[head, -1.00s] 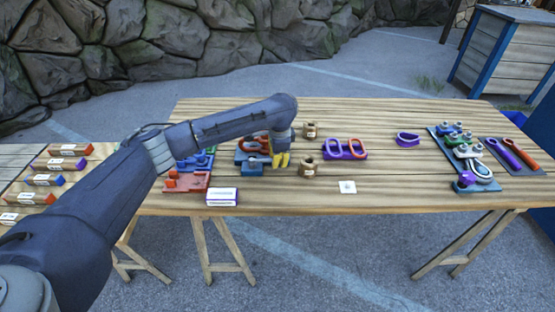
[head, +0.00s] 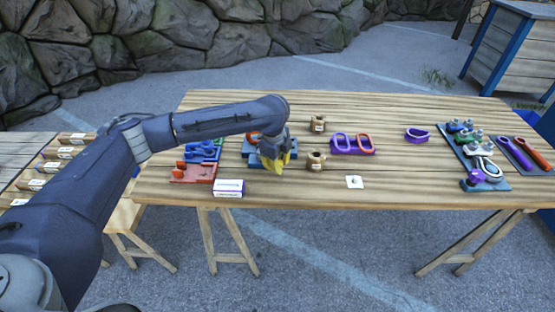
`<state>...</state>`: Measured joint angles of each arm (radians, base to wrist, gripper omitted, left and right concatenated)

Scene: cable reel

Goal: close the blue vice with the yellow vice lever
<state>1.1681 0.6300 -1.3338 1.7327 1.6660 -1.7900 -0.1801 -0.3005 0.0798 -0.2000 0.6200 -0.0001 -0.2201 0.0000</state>
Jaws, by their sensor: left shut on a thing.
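The blue vice (head: 253,161) sits on the table left of the middle, with an orange-red loop behind it. My left arm and gripper cover much of it. My left gripper (head: 279,165) points down at the vice's right front side, with yellow at its fingertips. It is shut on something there. The yellow piece is small and partly covered, so I cannot clearly separate the yellow vice lever from the fingers. How far apart the vice jaws are is hidden. My right gripper is not in view.
Red (head: 193,173) and blue fixtures and a white-purple box (head: 229,188) lie left of the vice. Brown spools (head: 316,161) and a purple holder (head: 353,145) stand right. A blue board (head: 478,160) with clamps is far right. The table's right-centre front is mostly clear.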

